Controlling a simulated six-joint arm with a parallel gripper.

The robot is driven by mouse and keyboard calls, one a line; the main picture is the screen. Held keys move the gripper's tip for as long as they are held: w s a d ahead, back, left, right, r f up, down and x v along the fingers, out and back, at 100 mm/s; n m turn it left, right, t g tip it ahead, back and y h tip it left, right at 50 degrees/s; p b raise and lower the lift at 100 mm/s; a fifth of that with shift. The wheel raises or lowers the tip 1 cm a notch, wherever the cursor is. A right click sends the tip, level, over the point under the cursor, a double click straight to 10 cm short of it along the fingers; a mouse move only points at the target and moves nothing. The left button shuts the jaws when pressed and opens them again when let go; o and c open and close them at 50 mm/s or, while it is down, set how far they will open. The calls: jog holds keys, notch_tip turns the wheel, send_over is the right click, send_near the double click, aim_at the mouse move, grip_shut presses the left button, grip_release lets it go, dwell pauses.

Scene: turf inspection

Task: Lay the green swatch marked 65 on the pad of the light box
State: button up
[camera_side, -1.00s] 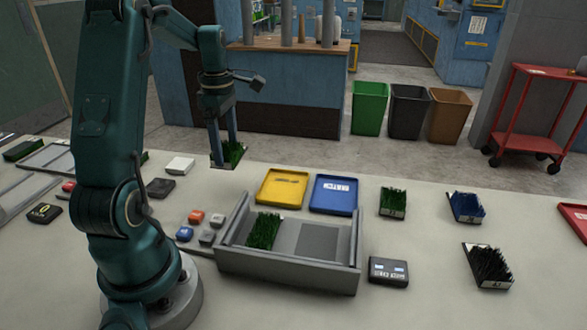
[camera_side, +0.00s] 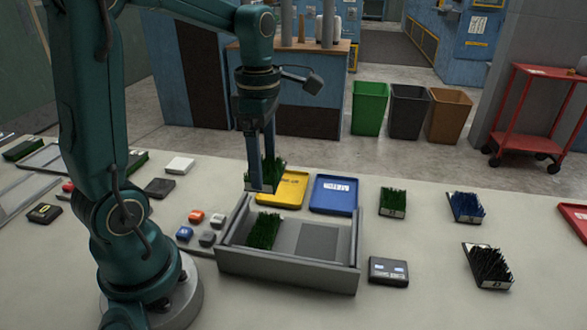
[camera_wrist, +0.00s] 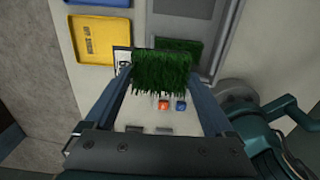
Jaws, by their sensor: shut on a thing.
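My gripper (camera_side: 262,187) is shut on a green grass swatch (camera_side: 267,168) and holds it in the air. The swatch also shows between the fingers in the wrist view (camera_wrist: 162,72); its number cannot be read. The grey light box (camera_side: 285,272) is an open tray on the bench, and the held swatch appears near its back left corner. A darker square pad (camera_side: 319,243) in the box's right half is bare. Another green swatch (camera_side: 263,231) lies in the box's left half, beside the pad; it shows partly behind the held one in the wrist view (camera_wrist: 181,52).
A yellow tray (camera_side: 293,190) and a blue tray (camera_side: 333,195) lie behind the box. Small coloured blocks (camera_side: 196,216) are at its left, a dark device (camera_side: 388,271) at its right. Green (camera_side: 392,203), blue (camera_side: 467,207) and black (camera_side: 488,266) swatches lie further right.

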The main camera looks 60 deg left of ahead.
jog(key=w+d+f, duration=0.1)
jog(key=d+f, duration=0.1)
jog(key=d, duration=0.1)
jog(key=w+d+f, duration=0.1)
jog(key=d+f, duration=0.1)
jog(key=d, duration=0.2)
jog(key=w+d+f, duration=0.1)
jog(key=d+f, duration=0.1)
jog(key=d, duration=0.1)
jog(key=shift+w+d+f, duration=0.3)
jog(key=shift+d+f, duration=0.05)
jog(key=shift+d, duration=0.05)
jog(key=shift+f, duration=2.05)
jog(key=shift+f, duration=0.15)
jog(key=o, duration=1)
